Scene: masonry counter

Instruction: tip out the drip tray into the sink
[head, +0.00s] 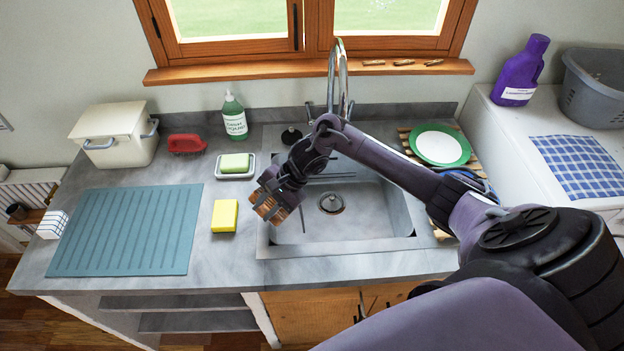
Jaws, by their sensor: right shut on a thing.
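The teal ribbed drip tray (128,231) lies flat on the counter at the left, with no gripper on it. The grey sink (375,221) with its round drain (331,203) is in the middle, under the tall tap (340,75). My right gripper (272,201) reaches in over the sink to its left rim. It is shut on a small brown, wood-like thing (266,208), partly hidden by the fingers; I cannot tell exactly what it is. My left gripper is out of view.
A yellow sponge (224,216), a green soap bar (235,163) and a green bottle (234,118) stand between tray and sink. A red brush-like thing (186,144) and a cream bin (115,135) are behind the tray. A green-rimmed plate (440,145) lies right of the sink.

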